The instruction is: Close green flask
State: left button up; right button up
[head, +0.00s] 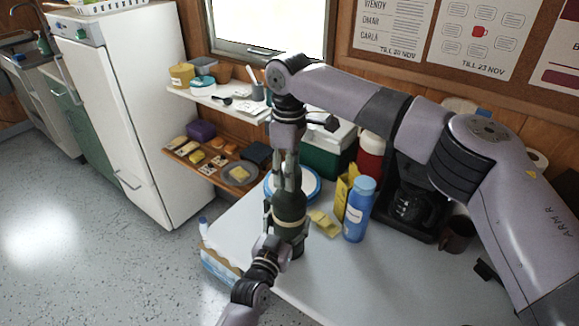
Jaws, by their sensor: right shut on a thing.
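The dark green flask (289,206) stands upright at the front left part of the white counter, with a pale band around its body. My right gripper (288,183) points straight down over its top and is shut on the flask lid, which the fingers mostly hide. I cannot tell whether the lid is seated on the neck. My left gripper (285,236) comes from the front with its fingers around the lower part of the flask. Whether they press on it is not clear.
A blue bottle (358,210), a yellow carton (341,190) and yellow pieces (323,222) stand close on the right. A white plate with a blue rim (311,184) is behind. A coffee maker (403,210) and mug (457,234) stand further right. The front counter (350,280) is clear.

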jog(key=shift+f, duration=0.45)
jog(key=shift+f, duration=0.55)
pick_arm(q)
grip_shut()
jog(key=shift+f, duration=0.1)
pick_arm(e)
jog(key=n, duration=3.4)
jog(key=shift+w+f, duration=0.1)
